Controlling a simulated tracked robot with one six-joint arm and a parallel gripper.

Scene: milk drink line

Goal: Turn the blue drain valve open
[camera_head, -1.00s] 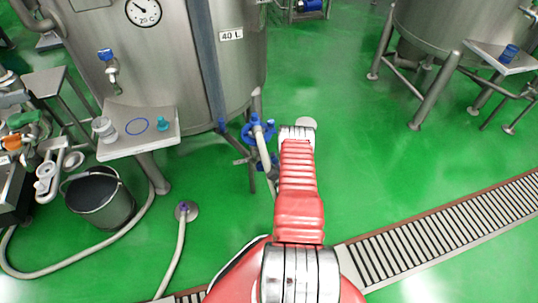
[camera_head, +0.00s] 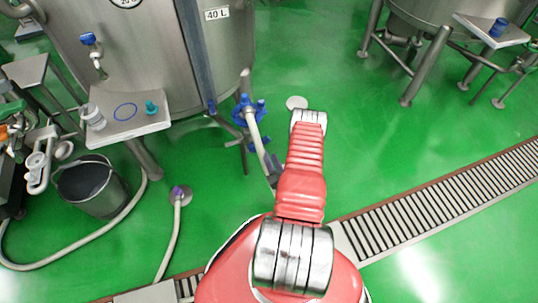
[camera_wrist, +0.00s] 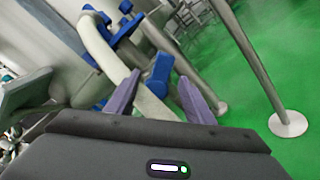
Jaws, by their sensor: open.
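The blue drain valve fittings (camera_head: 247,108) sit on a pale pipe low beside the tank's front right, in the head view. In the wrist view a blue handle (camera_wrist: 160,73) stands on a pale valve body, with more blue parts (camera_wrist: 93,27) further up the pipe. My gripper (camera_wrist: 157,95) is open. Its two purple fingers show on either side of the valve body below the blue handle. I cannot tell whether they touch it. In the head view my gripper is mostly hidden behind my red arm, beside the pipe's lower end.
A steel tank (camera_head: 140,50) stands at left, with a shelf (camera_head: 127,122) on its front. A grey bucket (camera_head: 92,187) and a hose (camera_head: 172,240) lie at lower left. A metal tank leg (camera_wrist: 245,55) stands right of my gripper. A drain grate (camera_head: 440,205) crosses the floor.

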